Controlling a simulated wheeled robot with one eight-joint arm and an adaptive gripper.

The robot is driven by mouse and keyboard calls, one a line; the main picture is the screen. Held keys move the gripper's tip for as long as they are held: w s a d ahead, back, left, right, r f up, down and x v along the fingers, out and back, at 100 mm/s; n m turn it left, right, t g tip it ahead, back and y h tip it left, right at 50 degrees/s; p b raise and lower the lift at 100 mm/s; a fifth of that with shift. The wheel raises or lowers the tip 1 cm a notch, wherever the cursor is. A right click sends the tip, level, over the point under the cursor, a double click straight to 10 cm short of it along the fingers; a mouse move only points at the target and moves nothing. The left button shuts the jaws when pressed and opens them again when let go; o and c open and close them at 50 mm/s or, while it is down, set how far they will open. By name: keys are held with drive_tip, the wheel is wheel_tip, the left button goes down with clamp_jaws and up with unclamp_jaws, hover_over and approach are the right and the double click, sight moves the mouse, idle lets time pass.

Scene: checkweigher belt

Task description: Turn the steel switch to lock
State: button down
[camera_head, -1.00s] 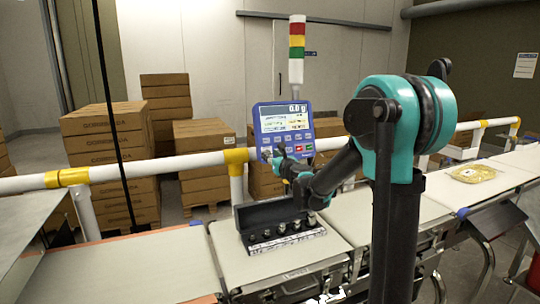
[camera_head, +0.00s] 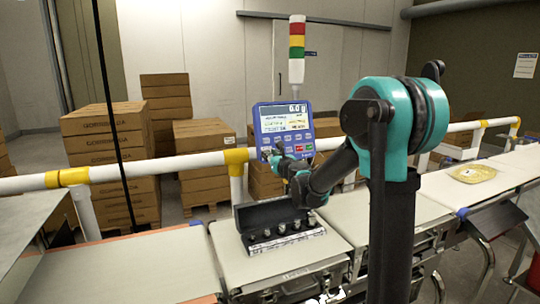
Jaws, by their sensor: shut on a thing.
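The blue checkweigher panel (camera_head: 284,128) stands behind the belt, with a lit screen reading 0.0 g and several small keys on its lower right. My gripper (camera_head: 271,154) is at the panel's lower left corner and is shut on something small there. The steel switch itself is hidden or too small to make out at my gripper's tips, so I cannot tell which way it points. My teal and black arm reaches in from the right.
An open black case (camera_head: 271,220) with several steel weights sits on the weighing belt (camera_head: 285,262) below my gripper. A white rail (camera_head: 190,162) with yellow joints runs behind the belts. Stacked cartons (camera_head: 105,150) stand behind it. A yellow pack (camera_head: 472,174) lies on the right belt.

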drive_tip(key=shift+n, duration=0.5)
drive_tip(key=n, duration=0.2)
drive_tip(key=n+g+y, duration=0.1)
drive_tip(key=n, duration=0.1)
drive_tip(key=shift+n+y, duration=0.3)
drive_tip(key=shift+n, duration=0.1)
drive_tip(key=n, duration=0.2)
drive_tip(key=n+g+y, duration=0.1)
drive_tip(key=n, duration=0.2)
drive_tip(key=shift+g, duration=0.3)
drive_tip(key=n+g, duration=0.1)
drive_tip(key=n, duration=0.4)
drive_tip(key=shift+n+g, duration=0.7)
drive_tip(key=shift+n, duration=1.5)
drive_tip(key=c, duration=1.5)
unclamp_jaws()
